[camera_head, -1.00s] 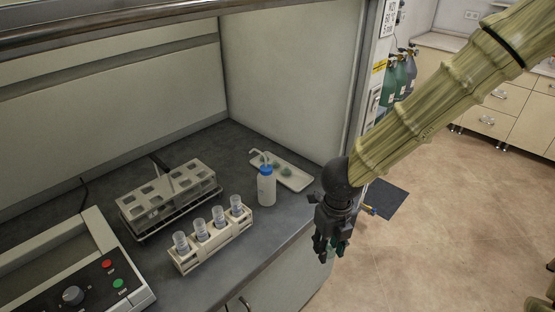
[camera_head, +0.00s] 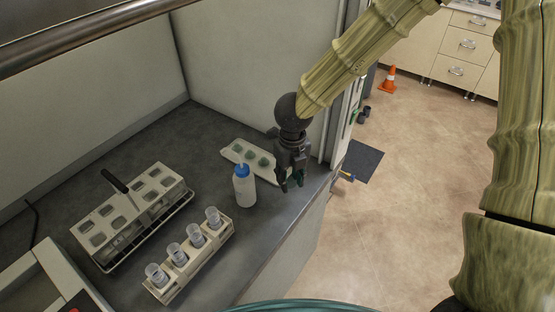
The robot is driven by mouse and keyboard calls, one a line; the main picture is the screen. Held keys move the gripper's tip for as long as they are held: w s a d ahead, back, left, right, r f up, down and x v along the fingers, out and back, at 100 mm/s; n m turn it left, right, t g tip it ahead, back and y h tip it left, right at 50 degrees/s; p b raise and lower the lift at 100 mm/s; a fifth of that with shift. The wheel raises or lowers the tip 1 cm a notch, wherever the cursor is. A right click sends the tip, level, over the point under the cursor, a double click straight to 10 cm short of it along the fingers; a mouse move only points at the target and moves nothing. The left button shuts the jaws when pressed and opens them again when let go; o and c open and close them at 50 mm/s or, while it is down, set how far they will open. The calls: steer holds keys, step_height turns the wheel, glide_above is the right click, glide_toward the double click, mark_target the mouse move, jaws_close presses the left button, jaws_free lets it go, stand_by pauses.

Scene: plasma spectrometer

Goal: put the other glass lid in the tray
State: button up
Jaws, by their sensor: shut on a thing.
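The white tray (camera_head: 229,153) lies on the dark worktop near the back right wall of the hood. Several small greenish round glass lids (camera_head: 250,155) rest in it. My gripper (camera_head: 291,184) points down just right of the tray's near right end, above the worktop's front right edge. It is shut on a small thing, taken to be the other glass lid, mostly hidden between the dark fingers. The right end of the tray is partly hidden behind my gripper.
A wash bottle with a blue cap (camera_head: 244,187) stands close left of my gripper. A small rack with several clear vials (camera_head: 197,238) and a larger rack with a dark handle (camera_head: 130,215) stand farther left. The hood's side wall (camera_head: 250,70) rises behind the tray.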

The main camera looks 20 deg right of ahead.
steer(key=w, duration=0.3)
steer(key=w+f+p, duration=0.1)
steer(key=w, duration=0.1)
steer(key=w+p, duration=0.1)
steer(key=w, duration=0.2)
steer(key=shift+w+f, duration=0.35)
steer(key=shift+w+r+p, duration=0.15)
steer(key=shift+w+p, duration=0.15)
steer(key=shift+w+a+f, duration=0.1)
steer(key=shift+w+f, duration=0.1)
steer(key=shift+w, duration=0.3)
steer(key=shift+w+f+p, duration=0.2)
steer(key=shift+f+p, duration=0.1)
step_height(320, 180, down, 2)
steer(key=shift+s+f+p, duration=0.1)
steer(key=shift+f+p, duration=0.05)
steer(key=shift+p, duration=0.5)
steer(key=shift+f, duration=0.4)
steer(key=shift+s+f, duration=0.15)
steer(key=shift+f, duration=0.25)
